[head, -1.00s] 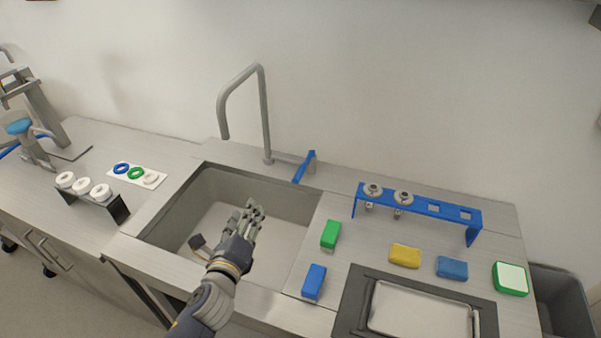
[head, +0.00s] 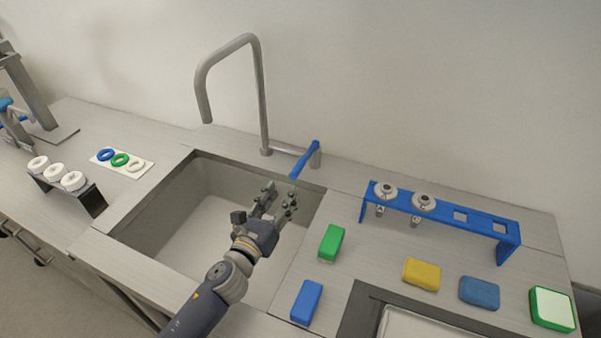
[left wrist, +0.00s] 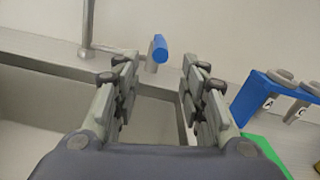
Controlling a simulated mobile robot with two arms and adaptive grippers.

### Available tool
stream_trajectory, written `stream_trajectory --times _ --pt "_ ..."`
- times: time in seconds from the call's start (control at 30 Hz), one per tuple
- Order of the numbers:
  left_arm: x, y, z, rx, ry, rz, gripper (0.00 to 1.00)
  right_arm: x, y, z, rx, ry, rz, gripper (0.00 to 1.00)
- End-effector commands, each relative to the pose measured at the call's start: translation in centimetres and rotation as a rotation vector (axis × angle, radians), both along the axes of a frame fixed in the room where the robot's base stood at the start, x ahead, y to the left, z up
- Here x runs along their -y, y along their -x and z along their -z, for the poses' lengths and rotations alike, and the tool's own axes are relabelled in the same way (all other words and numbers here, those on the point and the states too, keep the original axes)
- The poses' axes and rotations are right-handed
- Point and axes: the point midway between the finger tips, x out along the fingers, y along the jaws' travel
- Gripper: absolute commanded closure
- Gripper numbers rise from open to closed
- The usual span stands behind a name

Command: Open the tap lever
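The blue tap lever (head: 305,160) sits on a short metal post behind the sink, to the right of the tall curved tap spout (head: 263,100). It slants from the post toward the sink. My left gripper (head: 279,196) is over the right part of the sink, in front of the lever and apart from it. Its fingers are spread and empty. In the left wrist view the lever (left wrist: 159,49) shows beyond the gap between the open fingers (left wrist: 158,85). My right gripper is not in view.
The sink basin (head: 165,215) lies open below the gripper. To the right are a green block (head: 331,242), a blue block (head: 306,302) and a blue rack (head: 505,240) holding two metal nozzles. A black holder with white rings (head: 90,200) stands at left.

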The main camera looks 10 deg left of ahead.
Motion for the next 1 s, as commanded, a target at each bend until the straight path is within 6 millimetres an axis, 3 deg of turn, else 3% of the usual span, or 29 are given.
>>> stream_trajectory --times 0.17,0.6,1.0 --pt "0.4 -1.7 -0.2 0.003 0.003 -0.001 0.61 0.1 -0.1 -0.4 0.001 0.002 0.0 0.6" --pt "1.7 -8.8 0.0 -0.001 0.003 -0.002 0.61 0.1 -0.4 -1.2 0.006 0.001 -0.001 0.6" --pt "2.1 -10.5 0.1 -0.001 0.002 0.0 0.61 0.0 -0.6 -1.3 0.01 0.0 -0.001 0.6"
